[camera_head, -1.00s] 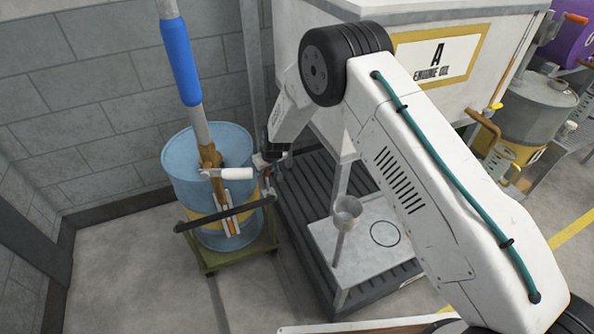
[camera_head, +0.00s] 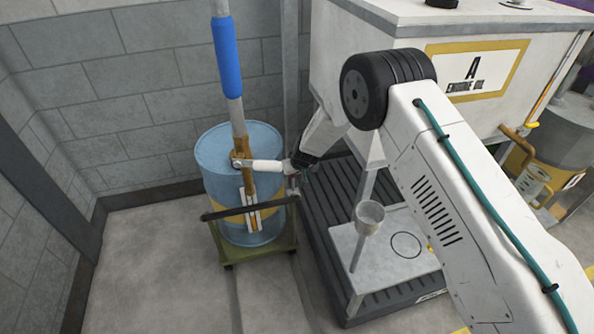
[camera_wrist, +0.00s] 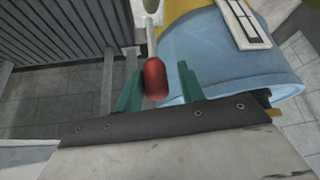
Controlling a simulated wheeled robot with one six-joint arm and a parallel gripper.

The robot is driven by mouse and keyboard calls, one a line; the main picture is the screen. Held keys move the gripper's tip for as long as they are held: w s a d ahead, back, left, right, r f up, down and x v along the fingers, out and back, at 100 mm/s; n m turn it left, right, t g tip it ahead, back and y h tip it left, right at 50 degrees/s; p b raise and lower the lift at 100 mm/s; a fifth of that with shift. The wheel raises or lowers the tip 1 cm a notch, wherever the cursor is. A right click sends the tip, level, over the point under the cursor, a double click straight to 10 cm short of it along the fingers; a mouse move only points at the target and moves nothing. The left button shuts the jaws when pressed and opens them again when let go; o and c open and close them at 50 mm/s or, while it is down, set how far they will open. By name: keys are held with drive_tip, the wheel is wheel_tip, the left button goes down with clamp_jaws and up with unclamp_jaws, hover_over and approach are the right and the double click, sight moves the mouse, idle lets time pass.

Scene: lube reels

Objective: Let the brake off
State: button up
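A lever with a red grip (camera_wrist: 154,80) shows in the wrist view; its pale shaft (camera_wrist: 151,38) runs away toward the top. My gripper (camera_wrist: 158,86) is open, with one green finger on each side of the red grip. Whether either finger touches the grip I cannot tell. In the head view my gripper (camera_head: 303,161) is at the right side of the blue drum (camera_head: 215,165), by the end of a white handle (camera_head: 267,166). The drum stands on a green wheeled dolly (camera_head: 228,252) with a dark bar across its front. In the head view the red grip is not clearly visible.
A pump tube with a blue sleeve (camera_head: 227,58) rises from the drum. A black slatted platform (camera_head: 318,205) stands right of it, with a metal funnel (camera_head: 369,213) and the engine oil tank (camera_head: 380,35) above. Bare floor (camera_head: 165,270) lies left of the dolly; block walls stand behind.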

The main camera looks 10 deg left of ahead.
drive_tip(key=shift+o, duration=0.2)
drive_tip(key=shift+w+d, duration=0.15)
drive_tip(key=shift+d, duration=0.15)
drive_tip(key=v, duration=0.7)
drive_tip(key=shift+r, duration=0.4)
